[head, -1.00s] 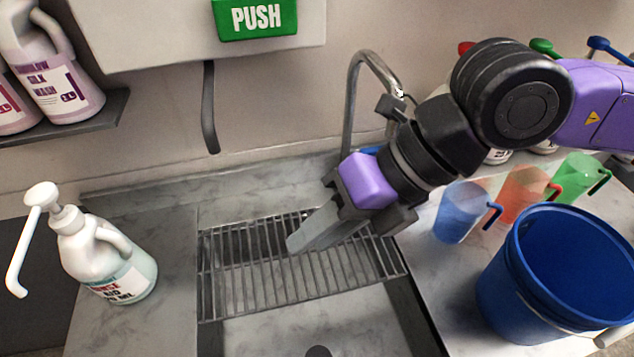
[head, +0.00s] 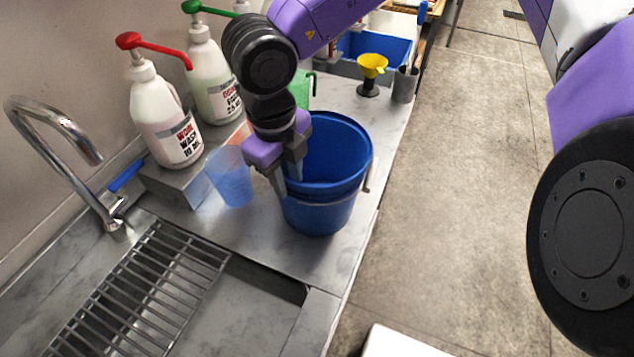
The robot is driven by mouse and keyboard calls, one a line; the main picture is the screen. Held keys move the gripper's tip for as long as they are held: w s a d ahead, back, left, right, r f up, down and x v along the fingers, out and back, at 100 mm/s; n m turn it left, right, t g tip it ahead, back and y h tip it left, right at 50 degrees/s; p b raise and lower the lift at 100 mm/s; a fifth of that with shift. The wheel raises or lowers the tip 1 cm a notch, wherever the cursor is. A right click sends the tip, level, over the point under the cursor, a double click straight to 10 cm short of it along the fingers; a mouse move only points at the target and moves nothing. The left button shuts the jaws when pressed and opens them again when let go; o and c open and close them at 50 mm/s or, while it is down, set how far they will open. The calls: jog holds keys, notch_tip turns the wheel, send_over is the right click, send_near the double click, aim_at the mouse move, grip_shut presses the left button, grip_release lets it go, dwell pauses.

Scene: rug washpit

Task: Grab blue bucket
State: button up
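The blue bucket (head: 318,212) stands upright on the grey counter, right of the sink and near the counter's front edge. Its open top faces up, and part of its left rim is hidden behind my gripper. My gripper (head: 288,186) points down at the bucket's left rim. Its two fingers are apart, one on the outer left side and the other over the rim or just inside it. I cannot tell whether either finger touches the wall.
A translucent blue jug (head: 230,178) stands close left of the bucket. A red-pump bottle (head: 165,118) and a green-pump bottle (head: 213,80) stand behind. A yellow funnel (head: 371,66) is farther along the counter. The sink rack (head: 140,290) is at lower left.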

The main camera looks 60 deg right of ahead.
aim_at(290, 201)
notch_tip(290, 201, down, 5)
jog(key=shift+r+b, duration=0.2)
jog(key=shift+b, duration=0.25)
grip_shut()
jog(key=shift+r, duration=0.1)
dwell(1.0)
